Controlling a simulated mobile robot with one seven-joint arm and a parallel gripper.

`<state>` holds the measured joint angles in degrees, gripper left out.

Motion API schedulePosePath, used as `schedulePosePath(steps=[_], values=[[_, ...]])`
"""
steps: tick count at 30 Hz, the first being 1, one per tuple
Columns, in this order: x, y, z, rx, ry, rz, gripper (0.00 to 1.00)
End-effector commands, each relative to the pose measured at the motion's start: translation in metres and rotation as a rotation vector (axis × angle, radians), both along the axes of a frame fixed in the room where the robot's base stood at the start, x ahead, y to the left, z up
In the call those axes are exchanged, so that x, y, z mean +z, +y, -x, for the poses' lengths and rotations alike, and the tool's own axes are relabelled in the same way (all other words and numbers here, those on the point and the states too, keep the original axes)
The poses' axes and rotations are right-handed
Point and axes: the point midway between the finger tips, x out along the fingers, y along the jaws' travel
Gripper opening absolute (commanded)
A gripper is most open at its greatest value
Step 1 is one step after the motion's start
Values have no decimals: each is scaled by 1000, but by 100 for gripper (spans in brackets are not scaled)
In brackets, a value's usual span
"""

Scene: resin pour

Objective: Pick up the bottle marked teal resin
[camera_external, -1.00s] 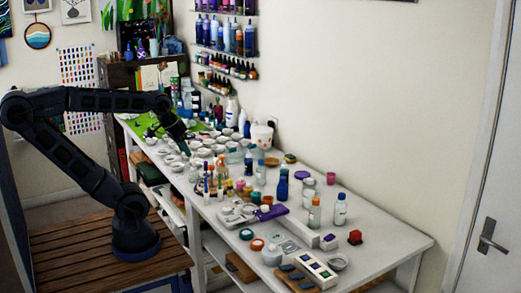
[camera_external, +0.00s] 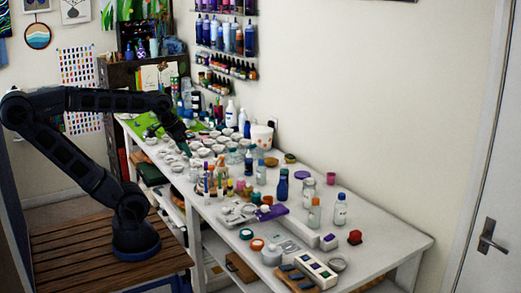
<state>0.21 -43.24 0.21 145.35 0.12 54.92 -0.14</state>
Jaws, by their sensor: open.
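My arm reaches over the far-left part of the white table (camera_external: 385,232). My gripper (camera_external: 187,152) points down above the small white cups there. It is open, and I see nothing held in it. No label can be read at this size, so I cannot tell which bottle is marked teal resin. Bottles on the table include a dark blue one (camera_external: 282,187), a pale one with a blue cap (camera_external: 340,210), an orange-capped pale one (camera_external: 314,214) and a clear bluish one (camera_external: 261,172). My gripper is apart from all of these.
Many small white cups (camera_external: 204,153) crowd the table near my gripper. Markers (camera_external: 209,180) stand in front of them. A white tub with orange spots (camera_external: 262,137) stands by the wall. Wall shelves (camera_external: 225,52) hold more bottles. The table's right end is mostly clear.

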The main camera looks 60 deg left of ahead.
Motion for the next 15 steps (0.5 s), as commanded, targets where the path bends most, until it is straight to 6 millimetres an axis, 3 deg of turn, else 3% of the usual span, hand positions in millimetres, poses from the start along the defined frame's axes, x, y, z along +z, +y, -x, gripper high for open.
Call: schedulePosePath(steps=[4,8,15], values=[[2,0,-5,-6,3,-3,67],[10,1,-23,-32,17,-12,67],[28,4,-82,-115,55,-41,67]])
